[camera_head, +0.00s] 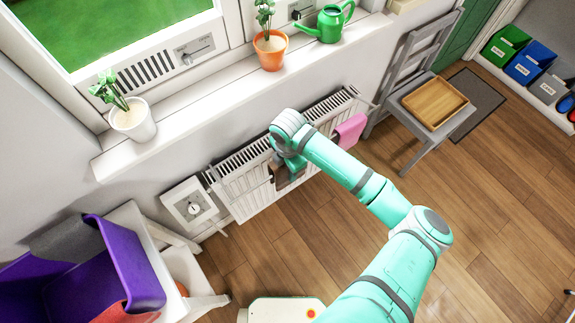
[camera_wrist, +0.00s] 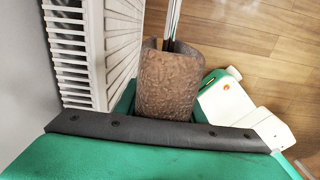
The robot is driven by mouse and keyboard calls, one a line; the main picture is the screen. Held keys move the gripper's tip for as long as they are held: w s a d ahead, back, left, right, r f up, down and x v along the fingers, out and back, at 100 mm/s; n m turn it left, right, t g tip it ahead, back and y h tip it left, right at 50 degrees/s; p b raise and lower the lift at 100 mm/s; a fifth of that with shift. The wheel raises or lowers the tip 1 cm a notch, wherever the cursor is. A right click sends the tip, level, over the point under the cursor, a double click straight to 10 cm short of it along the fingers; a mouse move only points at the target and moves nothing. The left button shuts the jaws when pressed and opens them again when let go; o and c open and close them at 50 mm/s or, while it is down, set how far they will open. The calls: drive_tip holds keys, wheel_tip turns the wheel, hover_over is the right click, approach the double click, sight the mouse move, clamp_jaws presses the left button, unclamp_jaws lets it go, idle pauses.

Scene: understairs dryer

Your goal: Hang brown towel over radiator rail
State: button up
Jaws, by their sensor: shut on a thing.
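The brown towel (camera_head: 287,177) is at the front of the white radiator (camera_head: 243,187), below my gripper (camera_head: 290,163). In the wrist view the towel (camera_wrist: 168,82) is curved, and the thin metal rail (camera_wrist: 173,22) runs up to its far end. The towel overlaps the rail's line, but I cannot tell whether it is draped over the rail or only held against it. My gripper is shut on the towel; its fingertips are mostly hidden by the towel and my wrist. The radiator (camera_wrist: 122,50) stands just left of the towel in the wrist view.
A pink cloth (camera_head: 349,131) hangs at the radiator's right part. The windowsill (camera_head: 200,103) above holds two potted plants and a green watering can (camera_head: 329,24). A purple bin (camera_head: 128,262) stands at lower left. A grey chair (camera_head: 409,104) bears a wooden tray (camera_head: 435,102).

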drive_tip(key=shift+f, duration=2.15)
drive_tip(key=o, duration=1.1)
drive_tip(key=shift+o, duration=0.2)
wheel_tip(320, 180, up, 11)
drive_tip(key=shift+f, duration=0.1)
